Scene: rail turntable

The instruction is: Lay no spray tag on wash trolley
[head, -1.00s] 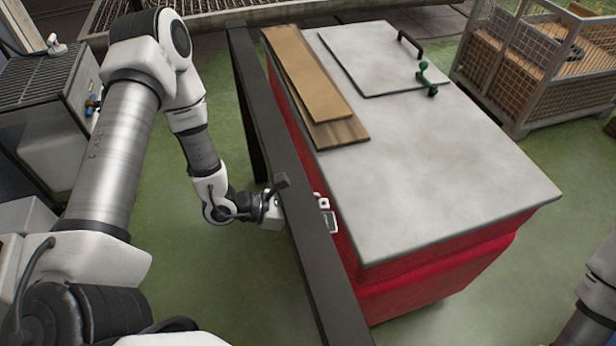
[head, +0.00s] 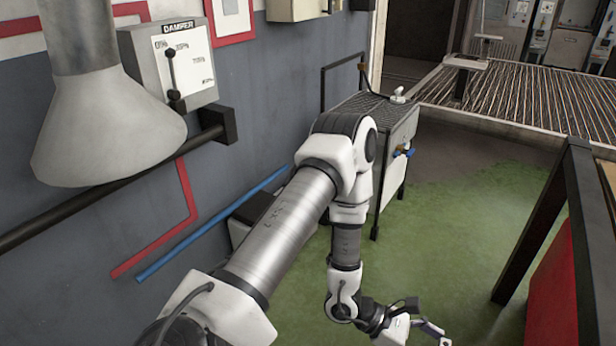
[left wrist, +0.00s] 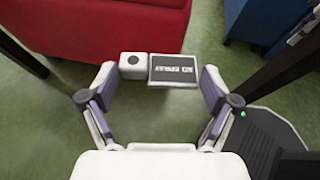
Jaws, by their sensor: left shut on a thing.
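My left gripper (head: 418,326) hangs low over the green floor at the bottom of the head view. The tag is hard to make out in the head view. The wash trolley (head: 393,160), a pale cabinet with a dark slatted top and a blue valve on its side, stands beyond my left arm. My arm hides part of it. My right gripper is not in view.
A red chest (head: 553,290) and a dark frame (head: 545,215) stand at right. A grey wall with a damper box (head: 180,60), a dark rail and a blue pipe (head: 210,225) runs along the left. Green floor (head: 450,215) is open between trolley and frame.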

